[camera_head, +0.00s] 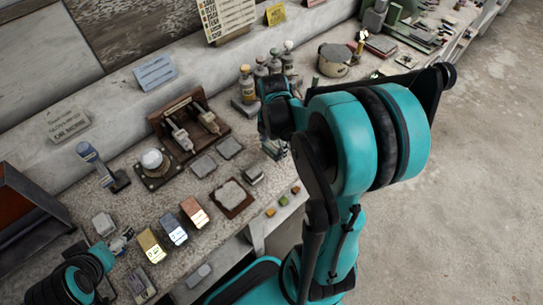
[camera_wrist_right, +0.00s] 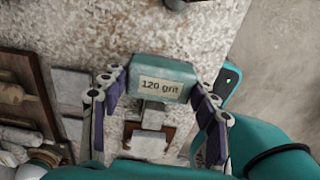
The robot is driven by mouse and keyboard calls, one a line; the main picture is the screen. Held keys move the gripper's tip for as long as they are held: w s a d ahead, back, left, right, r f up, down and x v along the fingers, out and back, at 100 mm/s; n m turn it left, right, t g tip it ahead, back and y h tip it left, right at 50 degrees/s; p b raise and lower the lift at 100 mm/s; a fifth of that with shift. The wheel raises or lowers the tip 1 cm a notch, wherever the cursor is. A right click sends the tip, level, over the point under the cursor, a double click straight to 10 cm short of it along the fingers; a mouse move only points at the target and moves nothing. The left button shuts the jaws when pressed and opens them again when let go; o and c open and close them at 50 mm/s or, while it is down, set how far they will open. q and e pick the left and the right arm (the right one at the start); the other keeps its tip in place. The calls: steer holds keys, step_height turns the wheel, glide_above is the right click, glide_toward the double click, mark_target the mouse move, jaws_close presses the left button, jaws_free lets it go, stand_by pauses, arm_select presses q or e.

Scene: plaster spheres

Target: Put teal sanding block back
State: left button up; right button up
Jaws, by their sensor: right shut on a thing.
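The teal sanding block (camera_wrist_right: 162,72), labelled "120 grit", sits between the purple pads of my right gripper (camera_wrist_right: 160,98) in the right wrist view. That gripper is shut on it. In the head view the right gripper (camera_head: 275,146) hangs over the bench's right part, mostly behind my own arm, and I cannot make out the block there. A gold block (camera_head: 150,246), a blue-grey block (camera_head: 172,230) and a copper block (camera_head: 194,212) stand in a slanted row near the front edge. My left gripper (camera_head: 122,241) is low at the left, left of the gold block; its jaws are too small to judge.
A plaster sphere (camera_head: 152,159) rests on a dark stand. A wooden rack (camera_head: 188,124) with tools stands behind. A brown-edged square plate (camera_head: 231,197) lies mid-bench, with small coloured pieces (camera_head: 283,201) at the front edge. Bottles (camera_head: 246,80) and a round tub (camera_head: 334,60) stand farther back.

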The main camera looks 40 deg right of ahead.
mark_target(271, 154)
steer(key=shift+w+a+f, duration=0.1)
steer(key=shift+w+f, duration=0.15)
steer(key=shift+w, duration=0.1)
steer(key=shift+f, duration=0.15)
steer(key=shift+f+b, duration=1)
steer(key=shift+f, duration=0.8)
steer(key=shift+f, duration=0.1)
steer(key=o, duration=1.2)
steer(key=shift+o, duration=0.2)
